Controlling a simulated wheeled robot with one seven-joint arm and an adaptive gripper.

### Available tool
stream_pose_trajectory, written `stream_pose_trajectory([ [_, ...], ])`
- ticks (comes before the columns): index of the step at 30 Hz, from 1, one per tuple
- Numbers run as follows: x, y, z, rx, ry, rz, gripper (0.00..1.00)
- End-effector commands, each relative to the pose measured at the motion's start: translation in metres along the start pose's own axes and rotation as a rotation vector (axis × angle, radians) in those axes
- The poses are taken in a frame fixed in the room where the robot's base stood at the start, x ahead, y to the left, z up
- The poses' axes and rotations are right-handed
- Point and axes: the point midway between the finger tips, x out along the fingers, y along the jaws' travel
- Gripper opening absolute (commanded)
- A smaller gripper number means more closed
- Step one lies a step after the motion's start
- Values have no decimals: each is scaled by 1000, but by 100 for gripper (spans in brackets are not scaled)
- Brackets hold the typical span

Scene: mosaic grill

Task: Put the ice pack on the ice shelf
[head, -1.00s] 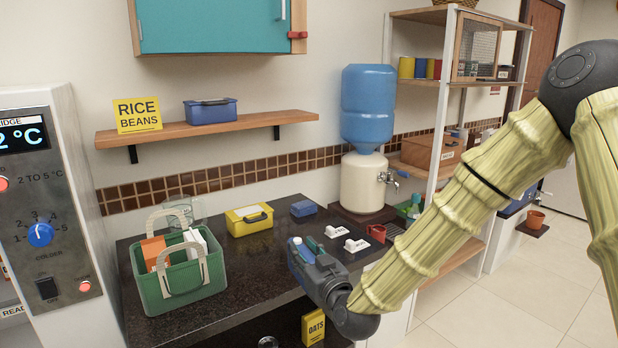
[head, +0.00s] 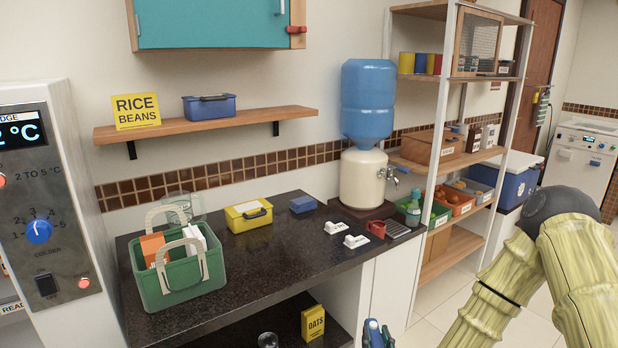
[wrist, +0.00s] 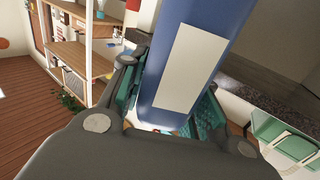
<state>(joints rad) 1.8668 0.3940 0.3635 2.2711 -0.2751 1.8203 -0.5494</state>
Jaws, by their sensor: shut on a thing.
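A blue block with a blank white label, seemingly the ice pack (wrist: 228,30), fills the middle of the wrist view. My gripper (wrist: 170,110) is shut on it, with teal finger pads on both sides. In the head view only the tips of my gripper (head: 378,335) and a bit of blue show at the bottom edge, in front of the counter. Which surface is the ice shelf I cannot tell. A fridge panel (head: 40,185) with a temperature display and dial stands at the left; its inside is hardly visible.
The dark counter (head: 270,260) holds a green basket (head: 180,285), a yellow box (head: 248,216), a small blue box (head: 303,204), a red mug (head: 376,229) and a water dispenser (head: 362,185). A shelving rack (head: 448,165) stands right of it. Floor on the right is open.

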Motion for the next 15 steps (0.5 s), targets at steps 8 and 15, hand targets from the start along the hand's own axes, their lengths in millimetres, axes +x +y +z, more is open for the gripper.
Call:
stream_pose_trajectory([
  [8, -11, 12, 27, 1, 2, 29, 0],
  [15, -11, 11, 33, 3, 0, 29, 0],
])
